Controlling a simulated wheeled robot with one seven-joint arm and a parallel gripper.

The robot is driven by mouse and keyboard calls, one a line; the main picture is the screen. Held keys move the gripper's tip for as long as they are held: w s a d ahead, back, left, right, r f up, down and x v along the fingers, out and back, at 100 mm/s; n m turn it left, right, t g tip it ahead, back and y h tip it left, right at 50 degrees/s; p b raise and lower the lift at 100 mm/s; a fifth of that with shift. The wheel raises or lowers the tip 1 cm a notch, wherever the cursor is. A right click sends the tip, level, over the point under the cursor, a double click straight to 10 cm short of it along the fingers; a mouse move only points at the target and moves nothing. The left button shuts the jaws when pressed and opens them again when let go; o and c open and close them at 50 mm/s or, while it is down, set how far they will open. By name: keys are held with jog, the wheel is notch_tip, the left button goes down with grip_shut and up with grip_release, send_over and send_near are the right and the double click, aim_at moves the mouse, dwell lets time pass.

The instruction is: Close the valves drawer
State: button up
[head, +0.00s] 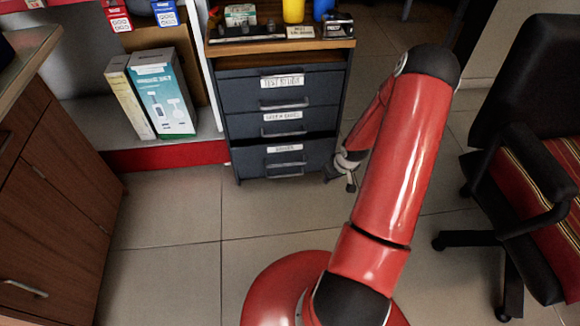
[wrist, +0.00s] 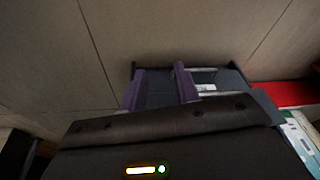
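A dark grey cabinet (head: 232,124) with three stacked drawers stands at the centre of the head view. Its bottom drawer (head: 250,160) sticks out a little, with a dark gap above its front. I cannot read its label surely enough to name it the valves drawer. The upper two drawers look shut. My gripper (head: 338,176) is low, just right of the bottom drawer, partly hidden by my red arm. In the wrist view two fingers (wrist: 160,82) stand apart with nothing between them, and a drawer front with a handle (wrist: 204,70) lies just beyond. I cannot tell whether they touch.
Boxes (head: 165,92) stand on a shelf left of the cabinet. Small goods (head: 240,15) sit on its wooden top. A brown wooden cabinet (head: 50,190) stands at the left. A black office chair (head: 520,150) stands at the right. The tiled floor before the drawers is clear.

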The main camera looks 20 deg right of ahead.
jog(key=s+a+f+m+g+y+b, duration=0.35)
jog(key=s+a+f+m, duration=0.3)
jog(key=f+m, duration=0.4)
jog(key=a+m+y+b, duration=0.1)
jog(key=a+m+y, duration=0.4)
jog(key=m, duration=0.4)
jog(key=m+t+b, duration=0.5)
jog(key=m+t, duration=1.3)
jog(key=m, duration=0.9)
send_near(287, 165)
jog(key=w, duration=0.3)
jog(key=shift+g+y, duration=0.25)
jog(key=x, duration=0.3)
jog(key=b+x, duration=0.1)
jog(key=x, duration=0.3)
jog(key=shift+a+r, duration=0.1)
jog(key=shift+a, duration=0.35)
